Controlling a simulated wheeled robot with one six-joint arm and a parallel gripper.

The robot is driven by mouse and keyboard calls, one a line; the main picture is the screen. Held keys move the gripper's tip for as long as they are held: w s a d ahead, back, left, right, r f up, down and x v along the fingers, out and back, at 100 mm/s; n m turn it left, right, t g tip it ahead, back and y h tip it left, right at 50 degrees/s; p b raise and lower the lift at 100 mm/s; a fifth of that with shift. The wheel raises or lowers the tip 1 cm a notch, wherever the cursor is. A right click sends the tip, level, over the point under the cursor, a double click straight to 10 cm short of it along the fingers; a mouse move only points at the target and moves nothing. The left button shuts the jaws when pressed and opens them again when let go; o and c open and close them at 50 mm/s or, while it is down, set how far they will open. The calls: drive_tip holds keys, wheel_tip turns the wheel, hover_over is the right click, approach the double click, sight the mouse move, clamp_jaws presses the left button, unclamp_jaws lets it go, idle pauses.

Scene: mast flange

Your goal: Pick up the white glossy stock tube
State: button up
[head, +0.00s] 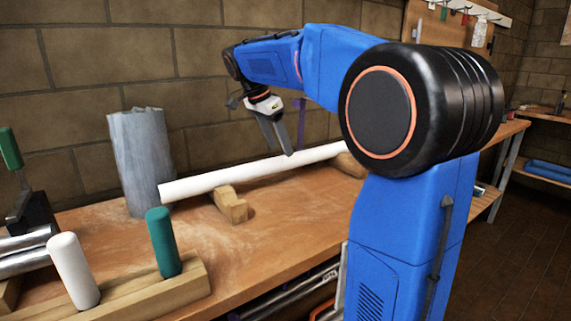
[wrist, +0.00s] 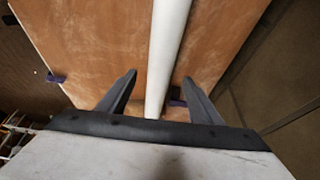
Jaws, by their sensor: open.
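The white glossy stock tube (head: 235,178) lies lengthwise above the workbench on wooden supports. The near support is a notched block (head: 231,205); the far one (head: 349,165) is partly hidden by my arm. My gripper (head: 281,150) is open and points down over the tube's right half, fingertips near its upper edge. In the wrist view the tube (wrist: 167,45) runs between the two spread fingers of my gripper (wrist: 160,77), with a gap on both sides. I cannot tell how far the fingertips reach down beside it.
A grey rough cylinder (head: 142,160) stands behind the tube's left end. A wooden rack (head: 190,285) with a white peg (head: 74,270) and a green peg (head: 163,242) is at the front left. A brick wall is behind.

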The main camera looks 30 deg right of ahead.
sight(284, 156)
drive_tip(key=shift+x, duration=2.95)
drive_tip(key=shift+a, duration=0.15)
clamp_jaws()
